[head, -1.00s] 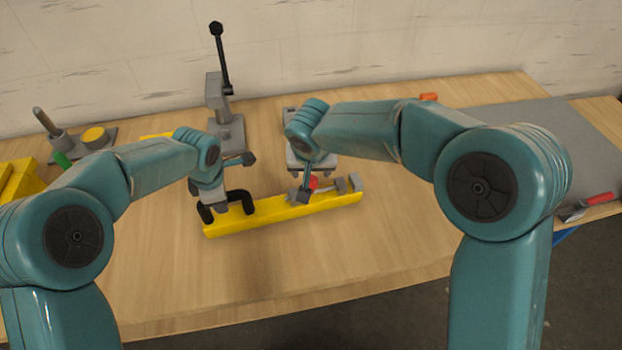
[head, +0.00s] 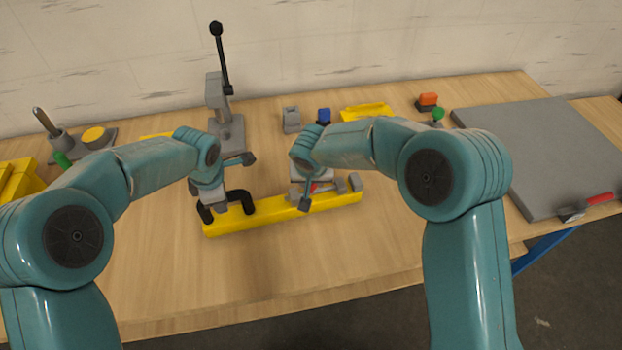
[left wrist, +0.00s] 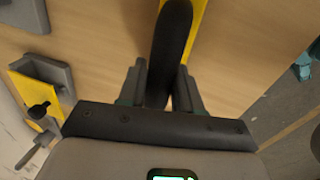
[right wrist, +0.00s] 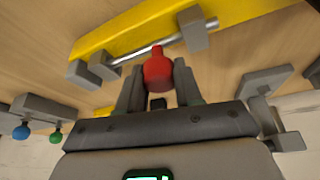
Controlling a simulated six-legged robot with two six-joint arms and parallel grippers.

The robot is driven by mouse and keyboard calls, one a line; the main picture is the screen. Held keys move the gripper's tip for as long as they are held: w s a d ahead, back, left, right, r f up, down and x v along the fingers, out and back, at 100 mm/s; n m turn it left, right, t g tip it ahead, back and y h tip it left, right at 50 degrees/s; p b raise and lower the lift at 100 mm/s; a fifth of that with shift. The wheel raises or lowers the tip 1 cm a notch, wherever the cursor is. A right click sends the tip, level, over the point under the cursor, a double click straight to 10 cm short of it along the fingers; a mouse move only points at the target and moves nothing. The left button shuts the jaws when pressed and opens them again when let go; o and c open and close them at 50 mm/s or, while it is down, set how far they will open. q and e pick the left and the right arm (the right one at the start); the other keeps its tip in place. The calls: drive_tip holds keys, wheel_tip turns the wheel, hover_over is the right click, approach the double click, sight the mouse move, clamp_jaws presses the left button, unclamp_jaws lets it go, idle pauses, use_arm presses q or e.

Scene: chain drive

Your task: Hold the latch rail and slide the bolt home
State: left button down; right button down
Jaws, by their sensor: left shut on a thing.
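The yellow latch rail (head: 275,211) lies on the wooden table. Its black handle (head: 240,197) stands at its left end. My left gripper (head: 216,205) is shut on that handle; the left wrist view shows the handle (left wrist: 170,50) between both fingers. In the right wrist view, the silver bolt (right wrist: 146,50) runs between grey blocks on the rail (right wrist: 130,28). Its red knob (right wrist: 158,68) lies between the fingertips of my right gripper (right wrist: 158,82). Whether they press on it I cannot tell. In the head view my right gripper (head: 305,200) partly hides the bolt.
A grey lever stand (head: 222,125) is behind the rail. The table in front of the rail is clear.

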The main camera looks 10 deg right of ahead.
sight(329, 191)
use_arm(q)
drive_tip(key=shift+a+f, duration=0.1)
use_arm(e)
drive_tip(key=shift+w+d, duration=0.15)
drive_tip(key=shift+d, duration=2.3)
drive_tip(key=c, duration=0.8)
unclamp_jaws()
drive_tip(key=shift+d, duration=0.1)
drive_tip(key=shift+o, duration=0.2)
use_arm(q)
drive_tip(key=shift+s, duration=0.1)
use_arm(e)
drive_tip(key=v, duration=1.2)
use_arm(q)
drive_tip(key=c, duration=0.7)
unclamp_jaws()
use_arm(e)
drive_tip(key=shift+w, duration=0.15)
